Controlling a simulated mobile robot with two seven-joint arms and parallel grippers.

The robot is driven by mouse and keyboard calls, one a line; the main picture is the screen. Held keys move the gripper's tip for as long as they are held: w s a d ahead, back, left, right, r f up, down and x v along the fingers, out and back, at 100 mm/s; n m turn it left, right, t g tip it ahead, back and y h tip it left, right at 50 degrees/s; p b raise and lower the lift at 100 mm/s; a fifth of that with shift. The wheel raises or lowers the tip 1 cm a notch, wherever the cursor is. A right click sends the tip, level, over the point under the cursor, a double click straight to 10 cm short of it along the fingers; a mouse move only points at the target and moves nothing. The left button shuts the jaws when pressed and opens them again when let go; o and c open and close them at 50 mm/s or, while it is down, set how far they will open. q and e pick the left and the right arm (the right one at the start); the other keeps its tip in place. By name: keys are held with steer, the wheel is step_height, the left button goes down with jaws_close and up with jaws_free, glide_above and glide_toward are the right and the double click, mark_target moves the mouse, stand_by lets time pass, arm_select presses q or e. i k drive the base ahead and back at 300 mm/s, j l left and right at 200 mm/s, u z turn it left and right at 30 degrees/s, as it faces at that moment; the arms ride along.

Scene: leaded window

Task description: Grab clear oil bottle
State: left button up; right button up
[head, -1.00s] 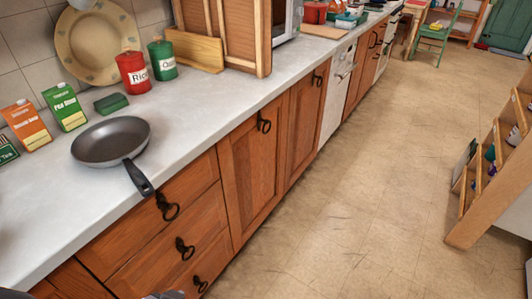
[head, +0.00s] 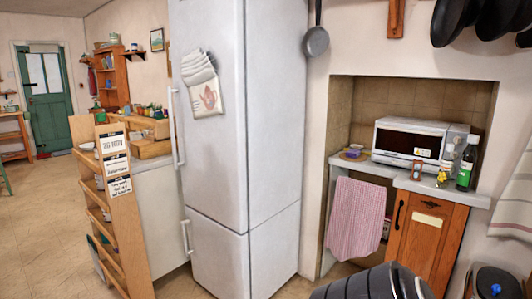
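A dark green bottle with a pale label (head: 467,163) stands upright at the right end of the small counter (head: 402,181), beside the microwave (head: 411,141). A small clear-looking bottle or jar with something yellow (head: 443,175) stands just left of it, and another small glass item (head: 417,169) is further left. I cannot tell for sure which of these is the clear oil bottle. Neither of my grippers shows in the head view.
The tall white fridge (head: 240,150) stands left of the alcove. A pink towel (head: 356,218) hangs below the counter, beside a wooden cabinet (head: 428,240). A dark ribbed shape (head: 365,284) cuts into the bottom edge; I cannot tell what it is. Open floor (head: 40,220) lies left.

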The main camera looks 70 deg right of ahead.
mark_target(446, 168)
steer(key=z, duration=3.5)
steer(key=i+l+z, duration=0.25)
steer(key=i, duration=0.45)
steer(key=j, duration=0.1)
